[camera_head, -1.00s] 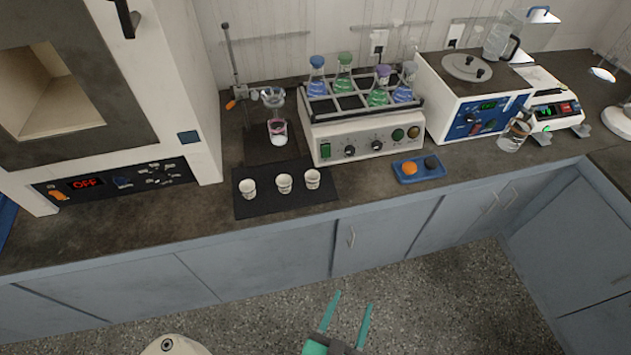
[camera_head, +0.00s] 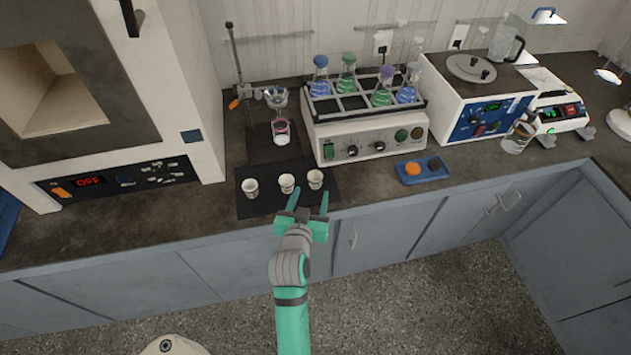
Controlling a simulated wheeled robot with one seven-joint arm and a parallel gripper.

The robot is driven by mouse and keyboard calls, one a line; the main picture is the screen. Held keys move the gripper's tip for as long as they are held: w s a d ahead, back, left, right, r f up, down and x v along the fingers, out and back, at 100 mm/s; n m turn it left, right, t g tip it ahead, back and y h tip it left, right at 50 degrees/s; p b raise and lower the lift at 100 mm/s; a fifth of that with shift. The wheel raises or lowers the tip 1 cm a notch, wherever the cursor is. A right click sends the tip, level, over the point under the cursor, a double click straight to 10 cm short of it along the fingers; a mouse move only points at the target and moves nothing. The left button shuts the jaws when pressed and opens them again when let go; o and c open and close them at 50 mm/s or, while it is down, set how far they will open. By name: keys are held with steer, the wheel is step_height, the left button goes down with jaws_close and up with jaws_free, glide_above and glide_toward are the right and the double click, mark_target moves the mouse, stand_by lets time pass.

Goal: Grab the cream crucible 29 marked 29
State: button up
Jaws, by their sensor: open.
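Three small cream crucibles stand upright on a black mat (camera_head: 262,207) near the counter's front edge: a left one (camera_head: 251,188), a middle one (camera_head: 287,183) and a right one (camera_head: 315,179). Dark marks show on them but are too small to read, so I cannot tell which is 29. My gripper (camera_head: 309,200) is open and empty, its two teal fingers pointing away from me. The fingertips lie in the picture just below the middle and right crucibles, apart from the left one. I cannot tell whether they touch anything.
A shaker with coloured flasks (camera_head: 368,142) stands behind the mat to the right. A stand with a funnel and beaker (camera_head: 280,130) is behind it. A blue tray (camera_head: 420,178) lies to the right. A furnace (camera_head: 120,160) stands left.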

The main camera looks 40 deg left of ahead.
mark_target(314, 183)
steer(key=x, duration=0.4)
steer(key=shift+w+f, duration=0.1)
steer(key=shift+w, duration=0.25)
steer(key=shift+w+a+f, duration=0.35)
steer(key=shift+w+a, duration=0.1)
steer(key=shift+a, duration=0.2)
steer(key=shift+x, duration=2.05)
steer(key=shift+d+f, duration=0.1)
steer(key=shift+d, duration=0.1)
steer(key=c, duration=1.1)
